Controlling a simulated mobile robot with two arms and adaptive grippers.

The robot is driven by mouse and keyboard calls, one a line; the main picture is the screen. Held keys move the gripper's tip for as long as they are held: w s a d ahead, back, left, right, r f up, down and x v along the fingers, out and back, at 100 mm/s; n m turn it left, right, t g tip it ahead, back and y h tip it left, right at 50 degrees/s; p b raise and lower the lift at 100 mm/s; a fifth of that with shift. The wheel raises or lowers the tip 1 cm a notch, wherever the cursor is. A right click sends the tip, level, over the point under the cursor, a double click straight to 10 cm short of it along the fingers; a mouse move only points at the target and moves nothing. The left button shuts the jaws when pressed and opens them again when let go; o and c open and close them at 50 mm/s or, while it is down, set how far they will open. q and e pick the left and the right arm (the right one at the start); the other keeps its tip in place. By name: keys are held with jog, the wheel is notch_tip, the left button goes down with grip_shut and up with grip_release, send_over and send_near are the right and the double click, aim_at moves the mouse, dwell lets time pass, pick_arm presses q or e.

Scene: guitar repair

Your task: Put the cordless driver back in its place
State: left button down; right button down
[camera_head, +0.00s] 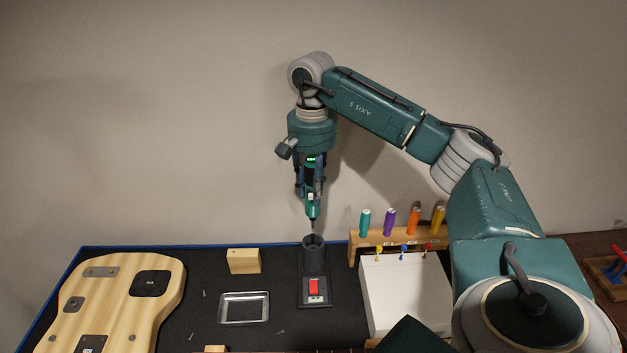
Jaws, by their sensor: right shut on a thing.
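The cordless driver (313,203) is teal and black, upright with its tip pointing down, and hangs in the air. My right gripper (311,180) is shut on it from above. Just below the tip is a dark round holder (313,258) with an open top, standing at the back of a dark base that bears a red switch (314,287). The driver's tip looks close above the holder's opening; whether it touches cannot be told. My left gripper is not in view.
A wooden rack (356,243) with several coloured screwdrivers stands right of the holder, behind a white box (400,295). A wooden block (243,261), a metal tray (244,308) and a guitar body (115,295) lie to the left. Loose screws lie on the dark mat (207,275).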

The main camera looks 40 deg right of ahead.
aim_at(313, 219)
jog(key=shift+f+b, duration=2)
jog(key=shift+f, duration=0.3)
jog(key=shift+r+p, duration=0.1)
jog(key=shift+p, duration=0.3)
jog(key=shift+f+b, duration=0.85)
jog(key=shift+f, duration=0.7)
jog(key=shift+f+b, duration=0.85)
jog(key=shift+f, duration=0.8)
